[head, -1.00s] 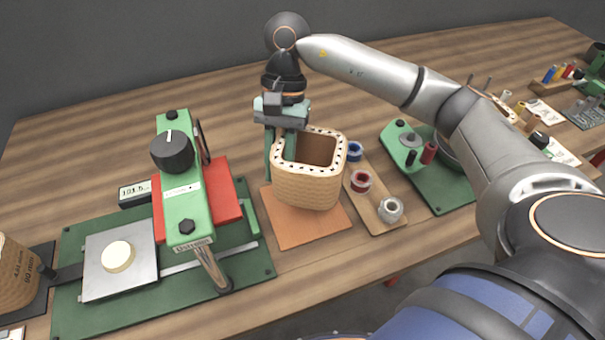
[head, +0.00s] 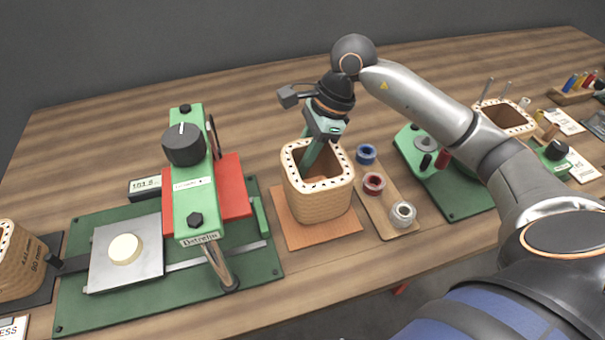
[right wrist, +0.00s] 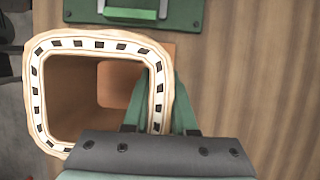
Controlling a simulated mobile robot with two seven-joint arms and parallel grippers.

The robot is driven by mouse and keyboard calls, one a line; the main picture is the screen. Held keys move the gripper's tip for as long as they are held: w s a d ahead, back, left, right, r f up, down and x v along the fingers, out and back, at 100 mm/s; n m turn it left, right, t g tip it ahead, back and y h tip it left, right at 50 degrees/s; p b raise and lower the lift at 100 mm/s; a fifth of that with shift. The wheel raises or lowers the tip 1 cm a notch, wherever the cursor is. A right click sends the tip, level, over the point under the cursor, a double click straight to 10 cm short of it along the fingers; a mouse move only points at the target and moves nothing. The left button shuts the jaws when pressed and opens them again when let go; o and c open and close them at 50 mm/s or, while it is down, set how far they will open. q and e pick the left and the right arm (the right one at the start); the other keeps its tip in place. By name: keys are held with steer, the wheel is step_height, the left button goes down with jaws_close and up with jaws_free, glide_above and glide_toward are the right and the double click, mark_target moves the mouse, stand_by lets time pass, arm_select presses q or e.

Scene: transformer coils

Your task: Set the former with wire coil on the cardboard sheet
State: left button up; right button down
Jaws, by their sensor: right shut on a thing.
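The former with wire coil (head: 320,200) is a tan, square, open-topped tube with a pale rim marked by dark slots. It stands upright over the orange-brown cardboard sheet (head: 290,232); whether its base touches the sheet is hard to tell. In the right wrist view, one finger is inside and one outside the former's wall (right wrist: 41,95), and the sheet (right wrist: 120,85) shows through the opening. My left gripper is not in view.
A green press (head: 195,180) with a red block stands left of the sheet. A wooden strip (head: 385,222) with blue, red and white spools lies close on the right, before a green winder (head: 450,195). Other formers stand far left (head: 15,270) and back right (head: 505,118).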

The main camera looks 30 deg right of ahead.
steer(key=shift+f, duration=1.95)
steer(key=shift+f, duration=0.1)
steer(key=c, duration=0.7)
jaws_free()
steer(key=v, duration=1.2)
steer(key=shift+s, duration=0.15)
